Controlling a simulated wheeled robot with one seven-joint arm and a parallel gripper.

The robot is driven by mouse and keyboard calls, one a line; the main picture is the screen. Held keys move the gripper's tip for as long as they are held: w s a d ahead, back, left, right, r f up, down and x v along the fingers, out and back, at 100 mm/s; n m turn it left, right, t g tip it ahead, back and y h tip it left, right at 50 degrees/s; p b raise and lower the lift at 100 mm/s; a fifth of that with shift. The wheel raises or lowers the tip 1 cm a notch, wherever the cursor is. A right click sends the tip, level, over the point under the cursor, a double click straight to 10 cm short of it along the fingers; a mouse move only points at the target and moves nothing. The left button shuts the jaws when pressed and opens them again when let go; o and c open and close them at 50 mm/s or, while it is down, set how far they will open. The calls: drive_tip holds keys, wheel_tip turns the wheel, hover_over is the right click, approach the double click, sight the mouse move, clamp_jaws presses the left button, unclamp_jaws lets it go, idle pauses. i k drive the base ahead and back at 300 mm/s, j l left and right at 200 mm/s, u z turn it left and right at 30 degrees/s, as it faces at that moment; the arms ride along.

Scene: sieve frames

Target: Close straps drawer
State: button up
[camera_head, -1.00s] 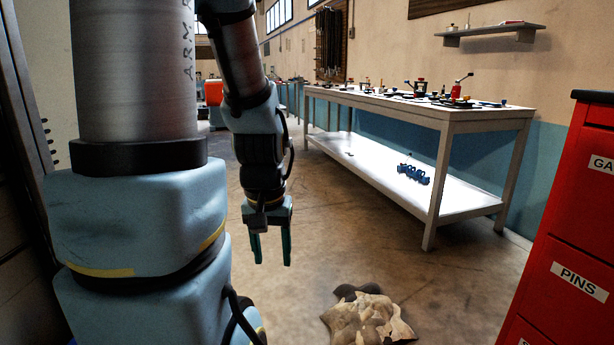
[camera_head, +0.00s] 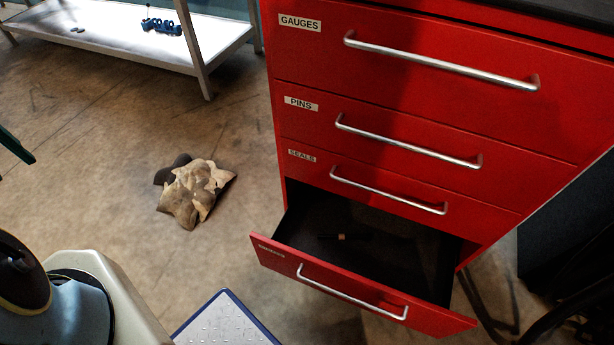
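A red drawer cabinet (camera_head: 400,130) fills the right half of the view. Its lowest visible drawer (camera_head: 275,264) is pulled well out, with a silver bar handle (camera_head: 350,297) on its front. The label (camera_head: 271,250) on that front is too small to read. A small dark item with a tan band (camera_head: 341,237) lies inside. The drawers above, labelled GAUGES (camera_head: 300,22), PINS (camera_head: 301,103) and SEALS (camera_head: 302,156), are shut. Part of my gripper (camera_head: 14,146), a teal finger, shows at the left edge, far from the drawer. The rest of it is out of view.
A crumpled tan and dark cloth (camera_head: 196,192) lies on the floor left of the open drawer. A white workbench with a low shelf (camera_head: 110,35) stands at the back left, with blue parts (camera_head: 161,26) on it.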

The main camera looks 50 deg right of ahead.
sight(403, 274)
drive_tip(key=k+j+z, duration=0.1)
drive_tip(key=z, duration=1.15)
drive_tip(key=k+j+z, duration=0.1)
drive_tip(key=k+z, duration=0.45)
drive_tip(key=z, duration=0.15)
drive_tip(key=k+z, duration=0.35)
drive_tip(key=k+l, duration=0.15)
drive_tip(key=k, duration=0.15)
drive_tip(key=k+l, duration=0.15)
drive_tip(key=k, duration=0.15)
drive_tip(key=i+j+u, duration=0.75)
drive_tip(key=i, duration=0.15)
